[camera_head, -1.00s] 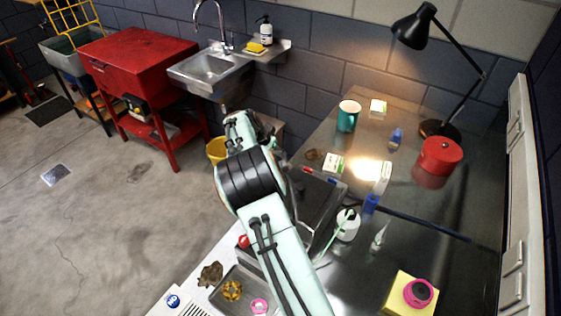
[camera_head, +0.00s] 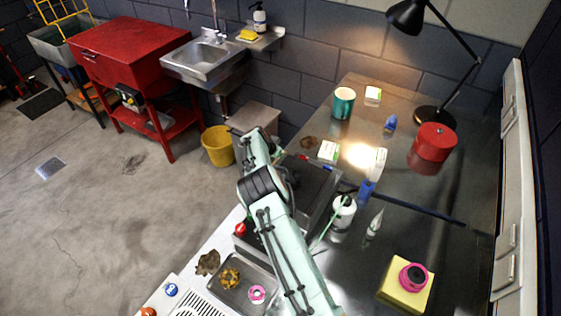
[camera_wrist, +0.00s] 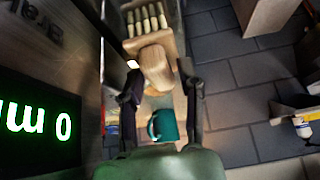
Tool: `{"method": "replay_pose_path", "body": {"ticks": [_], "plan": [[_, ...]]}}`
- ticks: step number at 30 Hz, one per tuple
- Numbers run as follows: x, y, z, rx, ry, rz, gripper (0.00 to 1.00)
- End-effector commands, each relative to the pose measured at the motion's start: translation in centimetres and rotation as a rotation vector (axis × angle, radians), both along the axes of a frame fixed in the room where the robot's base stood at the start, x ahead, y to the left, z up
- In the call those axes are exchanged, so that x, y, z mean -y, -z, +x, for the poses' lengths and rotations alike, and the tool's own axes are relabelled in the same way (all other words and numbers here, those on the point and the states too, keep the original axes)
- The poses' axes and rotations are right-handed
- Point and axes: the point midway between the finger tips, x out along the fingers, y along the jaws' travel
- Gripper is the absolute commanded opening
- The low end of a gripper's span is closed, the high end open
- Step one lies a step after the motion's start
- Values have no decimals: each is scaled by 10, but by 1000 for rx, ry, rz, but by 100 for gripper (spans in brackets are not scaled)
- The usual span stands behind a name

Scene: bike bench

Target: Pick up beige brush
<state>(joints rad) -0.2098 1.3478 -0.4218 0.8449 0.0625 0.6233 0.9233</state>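In the wrist view a beige, streaked, rounded piece, which looks like the beige brush (camera_wrist: 155,68), lies between and just beyond my fingertips. It is against a wooden block with several pale tufts or slots; I cannot tell whether the two are one piece. My gripper (camera_wrist: 161,82) has its two dark fingers spread apart, one on each side of the beige piece. Contact cannot be made out. In the head view my arm hides the gripper's fingers, and I cannot make out the brush there.
A green-lit display (camera_wrist: 38,130) stands close on the left in the wrist view. The metal bench holds a teal mug (camera_head: 343,103), a white bottle (camera_head: 343,212), a red tin (camera_head: 433,141), a black lamp (camera_head: 408,17) and a yellow block (camera_head: 392,290). A yellow bucket (camera_head: 217,146) stands on the floor.

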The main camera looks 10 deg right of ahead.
Motion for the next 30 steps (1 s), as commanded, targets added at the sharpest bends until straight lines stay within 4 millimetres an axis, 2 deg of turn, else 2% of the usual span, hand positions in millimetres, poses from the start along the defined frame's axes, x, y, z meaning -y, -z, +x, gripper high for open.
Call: {"method": "replay_pose_path", "body": {"ticks": [6, 8, 9, 10, 23, 26, 30], "plan": [[0, 1, 0, -1, 1, -1, 36], [0, 1, 0, 0, 0, 0, 18], [0, 0, 0, -1, 1, -1, 5], [0, 0, 0, -1, 1, -1, 0], [0, -4, 1, 1, 1, 0, 0], [0, -13, 1, 2, 1, 1, 0], [0, -39, 1, 5, 2, 1, 0]]}}
